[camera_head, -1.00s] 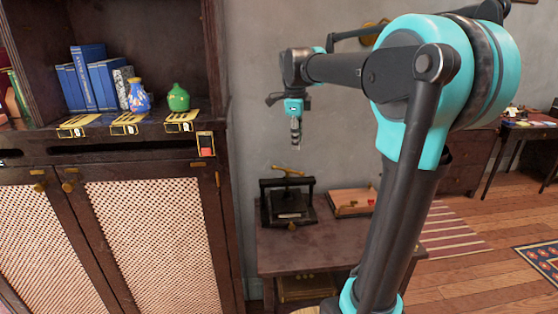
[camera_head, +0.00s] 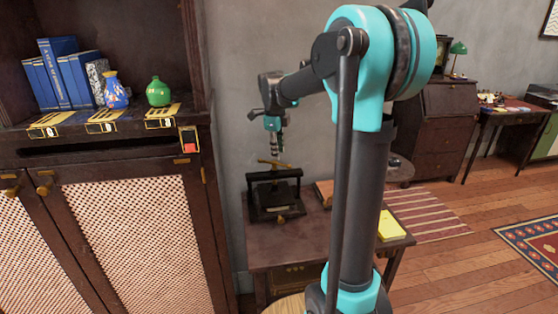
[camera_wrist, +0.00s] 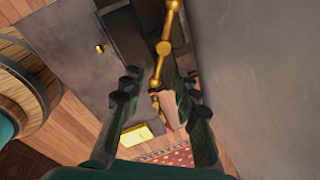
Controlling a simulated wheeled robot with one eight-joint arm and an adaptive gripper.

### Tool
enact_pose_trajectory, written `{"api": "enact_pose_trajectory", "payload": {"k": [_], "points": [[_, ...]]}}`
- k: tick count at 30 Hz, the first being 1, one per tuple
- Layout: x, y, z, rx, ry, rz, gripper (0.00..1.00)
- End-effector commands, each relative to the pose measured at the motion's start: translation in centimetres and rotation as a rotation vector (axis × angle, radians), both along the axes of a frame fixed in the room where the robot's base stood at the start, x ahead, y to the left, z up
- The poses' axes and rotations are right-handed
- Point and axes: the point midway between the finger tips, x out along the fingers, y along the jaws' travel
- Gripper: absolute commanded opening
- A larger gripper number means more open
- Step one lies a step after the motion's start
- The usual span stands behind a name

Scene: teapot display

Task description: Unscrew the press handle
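The black press (camera_head: 277,207) stands on a small wooden table below my arm in the head view. Its brass handle (camera_head: 274,163) sits on top as a bar with knobs. In the wrist view the handle (camera_wrist: 164,48) runs from the top edge down towards the space between my fingers, its lower end appearing between them. My gripper (camera_head: 273,156) points down just above the handle in the head view. In the wrist view my gripper (camera_wrist: 155,84) is open, with a finger on each side and a gap around the handle. I cannot tell whether either finger touches it.
The wooden table (camera_head: 300,243) carries a yellow item (camera_head: 390,227) at right, partly behind my arm. A tall cabinet (camera_head: 190,230) stands close on the left, and the grey wall (camera_head: 235,90) is behind. A barrel (camera_wrist: 22,85) shows at left in the wrist view.

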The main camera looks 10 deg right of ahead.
Motion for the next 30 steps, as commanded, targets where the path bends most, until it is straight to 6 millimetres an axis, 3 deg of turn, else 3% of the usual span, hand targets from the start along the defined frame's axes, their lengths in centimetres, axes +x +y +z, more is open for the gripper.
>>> {"api": "enact_pose_trajectory", "payload": {"k": [3, 9, 20, 28, 30], "points": [[0.4, -0.2, -2.0, 0.000, 0.000, -0.001, 0.30], [0.7, -0.5, -4.1, 0.000, 0.000, -0.001, 0.30], [0.8, -0.5, -4.7, 0.000, 0.000, 0.000, 0.30], [0.8, -0.5, -4.6, 0.000, 0.000, 0.000, 0.00], [0.8, -0.5, -4.6, 0.000, 0.000, 0.000, 0.00]]}}
